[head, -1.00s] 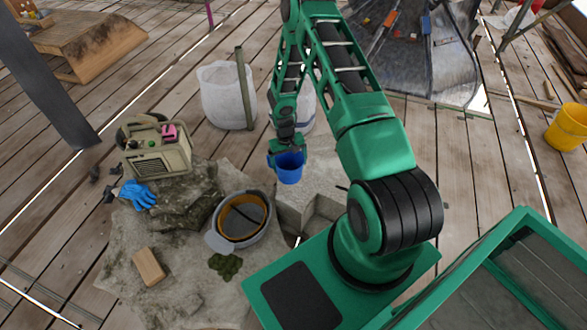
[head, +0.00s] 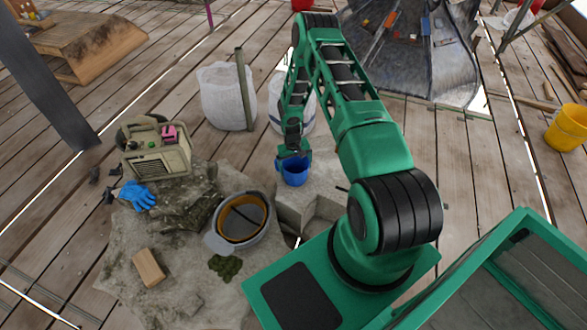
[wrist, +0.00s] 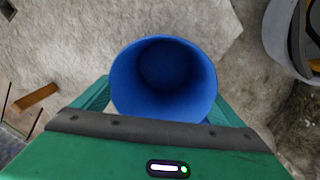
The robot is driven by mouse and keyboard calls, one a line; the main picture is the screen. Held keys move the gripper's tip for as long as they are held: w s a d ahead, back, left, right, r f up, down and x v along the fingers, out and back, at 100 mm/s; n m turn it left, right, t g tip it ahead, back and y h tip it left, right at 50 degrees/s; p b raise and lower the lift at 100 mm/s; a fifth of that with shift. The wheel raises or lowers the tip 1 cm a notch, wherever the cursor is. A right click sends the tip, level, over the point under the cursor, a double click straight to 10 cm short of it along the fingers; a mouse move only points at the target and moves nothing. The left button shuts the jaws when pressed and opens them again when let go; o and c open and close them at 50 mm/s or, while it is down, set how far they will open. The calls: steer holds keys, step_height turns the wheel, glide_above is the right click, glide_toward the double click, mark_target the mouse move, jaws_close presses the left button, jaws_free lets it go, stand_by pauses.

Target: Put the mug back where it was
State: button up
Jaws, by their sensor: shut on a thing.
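The blue mug (head: 295,174) is upright in my gripper (head: 293,158), over or on the pale stone block (head: 322,203) in the middle of the head view. In the wrist view the mug (wrist: 163,78) shows its open, empty-looking mouth, with my green gripper (wrist: 160,100) around its near side. The gripper is shut on the mug. The fingertips are partly hidden by the mug. I cannot tell whether the mug's base touches the stone.
Left of the mug stands a grey helmet-like bowl (head: 254,237) on the rock. A beige radio (head: 158,150), a blue glove (head: 138,196), a tan block (head: 149,268) and moss (head: 224,266) lie around it. White sacks (head: 226,98) stand behind.

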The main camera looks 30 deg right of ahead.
steer(key=o, duration=0.9)
steer(key=shift+f, duration=0.1)
step_height(320, 180, up, 28)
steer(key=s+d, duration=0.2)
steer(key=s, duration=0.1)
steer(key=s+r+m, duration=0.1)
steer(key=s+r, duration=0.3)
steer(key=r, duration=0.4)
steer(key=s+r, duration=0.5)
steer(key=r, duration=0.3)
steer(key=s+a+r, duration=0.2)
steer(key=s+r, duration=0.2)
steer(key=s, duration=0.4)
steer(key=s+a+r+m, duration=0.1)
steer(key=s+a+r, duration=0.2)
steer(key=s, duration=0.5)
steer(key=s+a+r+m+y, duration=0.1)
steer(key=s+a+r, duration=0.2)
steer(key=s+r, duration=0.3)
steer(key=shift+s+a, duration=0.15)
steer(key=shift+s, duration=0.65)
steer(key=shift+s+a, duration=0.1)
steer(key=shift+s, duration=0.65)
